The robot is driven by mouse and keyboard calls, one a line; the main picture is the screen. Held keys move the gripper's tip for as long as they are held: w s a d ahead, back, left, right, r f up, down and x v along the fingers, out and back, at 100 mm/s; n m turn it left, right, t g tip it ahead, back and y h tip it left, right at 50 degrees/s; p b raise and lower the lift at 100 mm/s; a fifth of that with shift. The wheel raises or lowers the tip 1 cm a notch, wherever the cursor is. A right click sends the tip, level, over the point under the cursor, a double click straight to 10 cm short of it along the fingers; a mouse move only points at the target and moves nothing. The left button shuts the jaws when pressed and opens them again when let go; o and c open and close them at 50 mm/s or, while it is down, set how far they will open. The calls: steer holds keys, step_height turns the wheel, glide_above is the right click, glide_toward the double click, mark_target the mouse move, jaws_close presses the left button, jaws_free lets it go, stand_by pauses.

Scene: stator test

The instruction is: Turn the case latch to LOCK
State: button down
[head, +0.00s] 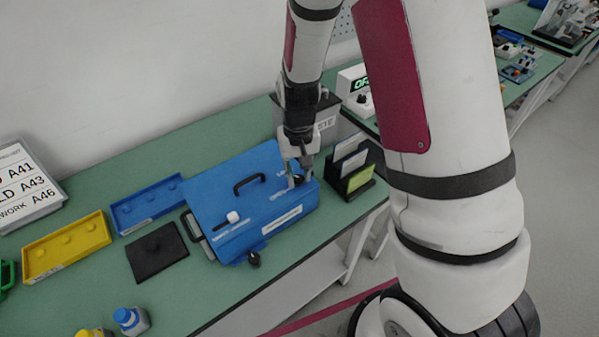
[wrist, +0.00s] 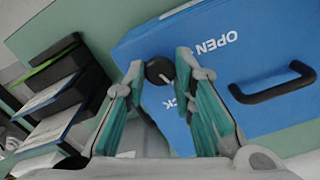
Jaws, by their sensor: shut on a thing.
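The blue case (head: 222,190) lies on the green bench with a black handle (head: 250,182) on its top. The case latch (wrist: 158,68), a round black knob with a white pointer mark, sits near the case's edge in the wrist view. The word OPEN (wrist: 215,42) is printed beside it; another word is partly covered by a finger, with only its end showing. The pointer slants toward the lower right of the wrist view, nearer the covered word. My gripper (wrist: 160,64) is shut on the latch, one finger each side. In the head view my gripper (head: 300,170) hides most of the latch.
A black holder with cards (head: 354,165) stands close right of the case. A grey box (head: 325,122) is behind my gripper. A white slider knob (head: 232,217) is on the case. A black plate (head: 157,252), blue tray (head: 147,205) and yellow tray (head: 66,247) lie to the left.

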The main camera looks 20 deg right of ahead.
mark_target(298, 177)
steer(key=shift+m+p, duration=0.4)
steer(key=shift+m, duration=1.5)
steer(key=c, duration=1.3)
jaws_free()
steer(key=shift+c, duration=0.2)
steer(key=shift+r, duration=0.1)
step_height(298, 177, up, 12)
